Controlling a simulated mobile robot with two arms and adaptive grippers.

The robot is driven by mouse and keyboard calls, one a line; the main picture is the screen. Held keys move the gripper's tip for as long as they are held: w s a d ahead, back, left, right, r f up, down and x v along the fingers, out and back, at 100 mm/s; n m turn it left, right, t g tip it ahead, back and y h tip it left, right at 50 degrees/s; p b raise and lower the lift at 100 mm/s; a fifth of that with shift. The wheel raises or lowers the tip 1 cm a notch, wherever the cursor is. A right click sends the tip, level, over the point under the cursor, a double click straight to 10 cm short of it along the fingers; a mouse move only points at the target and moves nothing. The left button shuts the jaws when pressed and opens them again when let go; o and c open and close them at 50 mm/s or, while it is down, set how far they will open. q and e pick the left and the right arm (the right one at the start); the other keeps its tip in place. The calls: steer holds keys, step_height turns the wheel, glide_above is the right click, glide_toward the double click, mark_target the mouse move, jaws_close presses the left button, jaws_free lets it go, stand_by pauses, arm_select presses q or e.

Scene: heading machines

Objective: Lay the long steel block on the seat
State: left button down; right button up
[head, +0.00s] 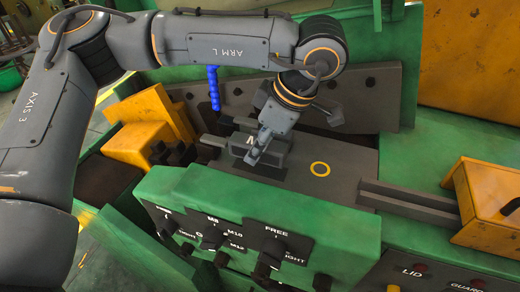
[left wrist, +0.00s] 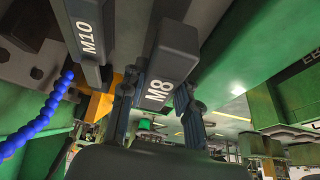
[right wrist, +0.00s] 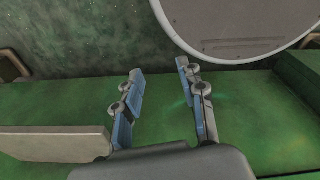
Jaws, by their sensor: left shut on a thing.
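My left gripper (head: 264,143) is over the dark grey bed of the machine, its fingers around a grey steel block. In the left wrist view this block, marked M8 (left wrist: 172,55), sits between the two fingers. A second grey block marked M10 (left wrist: 88,32) is beside it, apart from the fingers. The flat grey plate with a yellow ring (head: 345,168) lies just right of the gripper. I cannot tell which surface is the seat. My right gripper (right wrist: 165,85) is open and empty above a green surface, with a pale flat bar (right wrist: 50,143) to its left.
A green front panel (head: 330,215) with knobs and labels stands before the bed. A blue hose (head: 213,88) rises behind the gripper. Yellow blocks (head: 138,143) are at left, and a yellow housing (head: 490,200) with rails is at right.

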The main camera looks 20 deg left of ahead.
mark_target(260, 168)
arm_select(q)
steer(key=shift+w+f, duration=0.2)
steer(key=f+p, duration=0.2)
steer(key=f, duration=0.1)
steer(key=shift+w+p, duration=0.3)
steer(key=shift+p, duration=0.1)
steer(key=shift+f, duration=0.3)
arm_select(e)
steer(key=s+r, duration=0.2)
steer(key=shift+s+r, duration=0.15)
steer(key=shift+r, duration=0.15)
arm_select(q)
steer(key=shift+s+f, duration=0.1)
steer(key=shift+f+b, duration=0.1)
steer(key=shift+b, duration=0.25)
steer(key=c, duration=1)
jaws_free()
arm_select(e)
steer(key=shift+w+f, duration=0.15)
steer(key=shift+w, duration=0.2)
